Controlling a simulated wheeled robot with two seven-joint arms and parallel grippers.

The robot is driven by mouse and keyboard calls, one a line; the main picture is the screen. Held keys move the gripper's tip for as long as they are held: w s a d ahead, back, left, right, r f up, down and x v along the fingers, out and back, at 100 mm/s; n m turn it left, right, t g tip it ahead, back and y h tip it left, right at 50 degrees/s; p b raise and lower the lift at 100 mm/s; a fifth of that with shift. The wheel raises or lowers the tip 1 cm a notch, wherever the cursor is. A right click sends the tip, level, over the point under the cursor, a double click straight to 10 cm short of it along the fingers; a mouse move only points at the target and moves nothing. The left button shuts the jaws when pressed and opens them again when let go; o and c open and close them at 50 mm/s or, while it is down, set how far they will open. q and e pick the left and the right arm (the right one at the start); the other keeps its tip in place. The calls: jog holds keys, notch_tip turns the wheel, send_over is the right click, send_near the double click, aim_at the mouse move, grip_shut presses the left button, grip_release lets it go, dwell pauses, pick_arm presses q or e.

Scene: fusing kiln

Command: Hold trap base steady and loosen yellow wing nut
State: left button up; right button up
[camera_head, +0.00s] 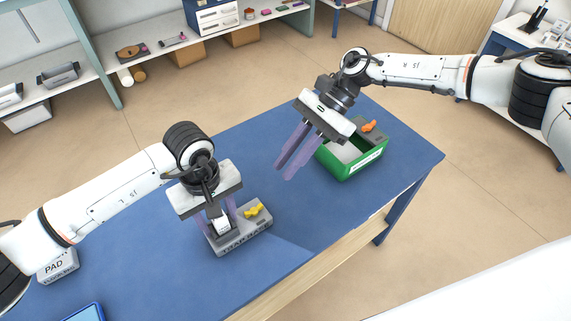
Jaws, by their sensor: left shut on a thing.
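The grey trap base (243,243) sits on the blue table, with dark lettering on its front face. The yellow wing nut (254,209) is on top of it, toward its right end. My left gripper (221,226) points down over the left part of the base and is shut on it; a small white part shows between its purple fingers. My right gripper (284,173) is in the air above the table, up and to the right of the wing nut. Its two purple fingers are a little apart with nothing between them.
A green bin (352,174) with a white label stands at the right of the blue table (310,216), below my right arm. An orange piece (369,126) shows at its back. A box marked PAD (58,266) and a blue-framed item (84,313) lie at the left. The table's middle is clear.

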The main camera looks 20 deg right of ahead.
pick_arm(q)
jog(key=o, duration=1.1)
